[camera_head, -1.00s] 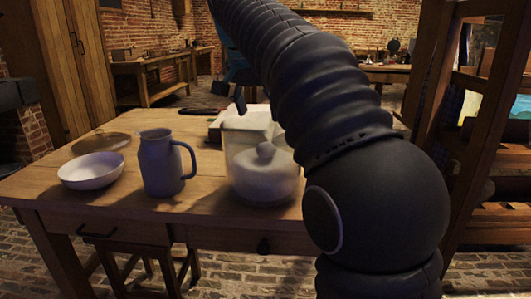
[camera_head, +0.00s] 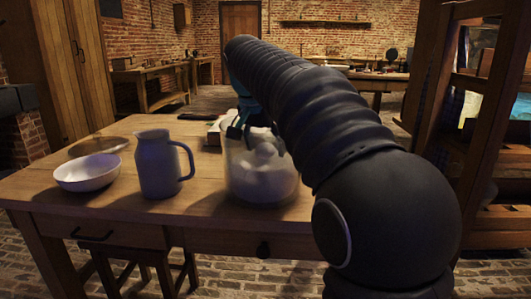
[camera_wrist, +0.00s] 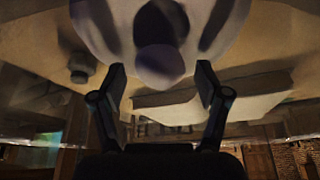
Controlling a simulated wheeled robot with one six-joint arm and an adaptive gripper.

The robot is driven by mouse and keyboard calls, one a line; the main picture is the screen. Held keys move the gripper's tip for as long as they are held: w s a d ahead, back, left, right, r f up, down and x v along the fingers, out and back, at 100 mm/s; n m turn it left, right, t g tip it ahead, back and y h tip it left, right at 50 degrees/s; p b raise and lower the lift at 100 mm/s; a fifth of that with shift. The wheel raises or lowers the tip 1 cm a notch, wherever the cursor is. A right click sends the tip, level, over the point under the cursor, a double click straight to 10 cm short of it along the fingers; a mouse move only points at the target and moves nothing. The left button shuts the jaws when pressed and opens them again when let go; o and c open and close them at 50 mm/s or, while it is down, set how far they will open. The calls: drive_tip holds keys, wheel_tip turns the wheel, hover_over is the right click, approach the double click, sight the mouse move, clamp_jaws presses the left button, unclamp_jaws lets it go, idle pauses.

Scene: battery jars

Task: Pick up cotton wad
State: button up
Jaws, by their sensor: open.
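A clear glass jar (camera_head: 262,188) stands on the table, right of the jug, with several white cotton wads (camera_head: 266,160) heaped inside. My gripper (camera_head: 257,138) is at the jar's mouth, above the wads, partly hidden by my arm. In the wrist view my gripper (camera_wrist: 161,78) is open, its two fingers apart. A pale rounded wad (camera_wrist: 160,66) shows between and beyond the fingertips, with nothing clearly held. I cannot tell from these views whether a fingertip touches cotton or the rim.
A grey jug (camera_head: 160,165) and a white bowl (camera_head: 87,174) stand left of the jar. A flat round disc (camera_head: 98,145) lies behind the bowl. A small box (camera_head: 214,133) is behind the jar. The table's front left (camera_head: 110,209) is clear.

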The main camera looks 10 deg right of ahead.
drive_tip(key=c, duration=0.9)
drive_tip(key=shift+r, duration=0.15)
wheel_tip(320, 180, up, 10)
drive_tip(key=p, duration=0.3)
drive_tip(key=shift+o, duration=0.8)
drive_tip(key=c, duration=0.4)
drive_tip(key=shift+s+a, duration=0.1)
